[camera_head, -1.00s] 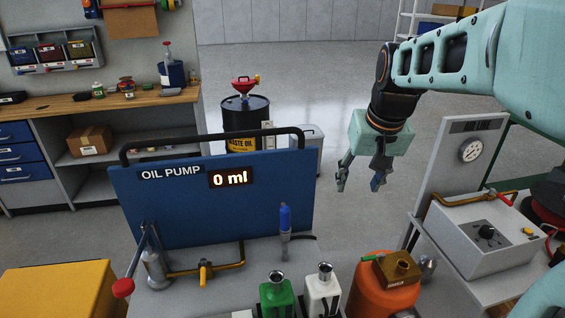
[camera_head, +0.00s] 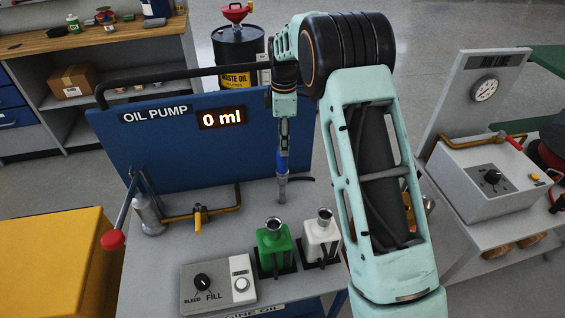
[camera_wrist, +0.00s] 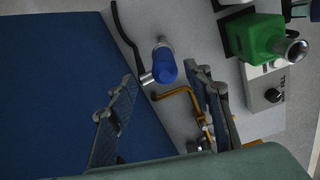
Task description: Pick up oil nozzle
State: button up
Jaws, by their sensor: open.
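The oil nozzle (camera_head: 282,164) stands upright on the pump bench in front of the blue oil pump panel (camera_head: 200,150). It has a blue grip and a grey metal lower end. My gripper (camera_head: 284,135) points down right above it, overlapping its top in the head view. In the wrist view, the nozzle's blue grip (camera_wrist: 164,67) shows near the gap between the fingertips of my gripper (camera_wrist: 160,83), which are apart. I see no finger closed on it. How far down the fingers reach beside the nozzle is unclear.
A green bottle (camera_head: 274,246) and a white bottle (camera_head: 321,238) stand in front of the nozzle on the bench. A control box (camera_head: 218,283) is at the front. A yellow pipe (camera_head: 215,210) and red-knobbed lever (camera_head: 115,238) are left. A black bar (camera_head: 190,75) tops the panel.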

aim_at(282, 163)
jog(key=f, duration=0.9)
jog(key=shift+s+a+f, duration=0.2)
jog(key=shift+s+f, duration=0.1)
grip_shut()
